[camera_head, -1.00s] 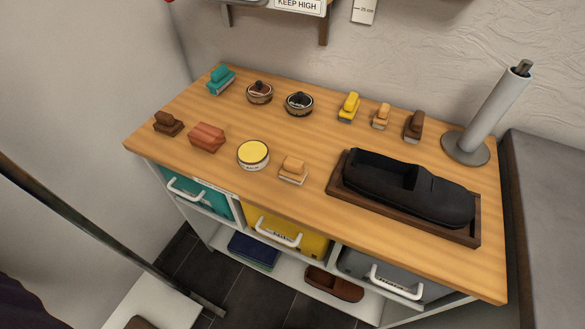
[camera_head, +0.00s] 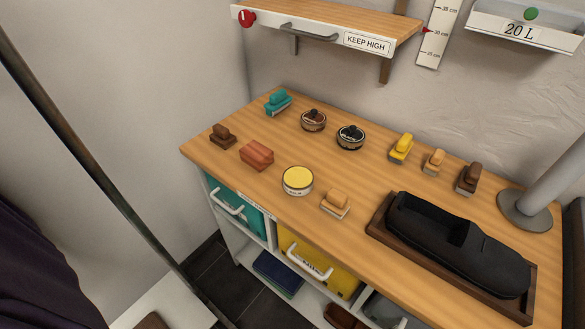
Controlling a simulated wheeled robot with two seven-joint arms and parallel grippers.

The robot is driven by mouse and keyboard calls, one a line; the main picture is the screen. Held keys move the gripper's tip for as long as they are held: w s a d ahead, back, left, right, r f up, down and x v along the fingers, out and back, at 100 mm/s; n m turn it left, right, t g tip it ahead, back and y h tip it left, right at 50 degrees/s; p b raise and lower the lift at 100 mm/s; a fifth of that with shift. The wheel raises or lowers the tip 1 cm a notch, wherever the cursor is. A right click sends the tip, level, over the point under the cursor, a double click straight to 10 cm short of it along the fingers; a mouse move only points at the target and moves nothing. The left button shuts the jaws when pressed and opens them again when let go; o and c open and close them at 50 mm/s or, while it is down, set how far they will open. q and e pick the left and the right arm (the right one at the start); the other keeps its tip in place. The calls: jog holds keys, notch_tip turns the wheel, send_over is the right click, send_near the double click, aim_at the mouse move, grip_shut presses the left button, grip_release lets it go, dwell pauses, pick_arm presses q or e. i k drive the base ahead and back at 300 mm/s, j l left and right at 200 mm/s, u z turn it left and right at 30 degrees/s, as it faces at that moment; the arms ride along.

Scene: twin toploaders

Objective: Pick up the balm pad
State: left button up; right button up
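No readable label tells me which pad is the balm pad. A tan-topped pad with a pale base (camera_head: 336,203) sits near the front edge of the wooden bench top, beside a round tin with a yellow face (camera_head: 298,180). Other pads or brushes stand on the bench: a teal one (camera_head: 278,102), a dark brown one (camera_head: 222,135), a yellow one (camera_head: 401,148), a small tan one (camera_head: 433,161) and another brown one (camera_head: 468,178). A reddish-brown block (camera_head: 257,155) lies left of the tin. Neither of my grippers is in view.
Two round dark-topped tins (camera_head: 313,120) (camera_head: 350,137) stand toward the back. A black shoe-shaped form in a wooden tray (camera_head: 378,229) and a grey post (camera_head: 530,207) fill the right. A shelf (camera_head: 330,25) hangs above. Drawers with white handles are below the bench top.

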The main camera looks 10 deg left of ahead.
aim_at(335, 203)
jog(key=k+l+u, duration=0.2)
jog(key=l+u, duration=0.25)
jog(key=k+l+u, duration=0.25)
jog(key=u, duration=0.2)
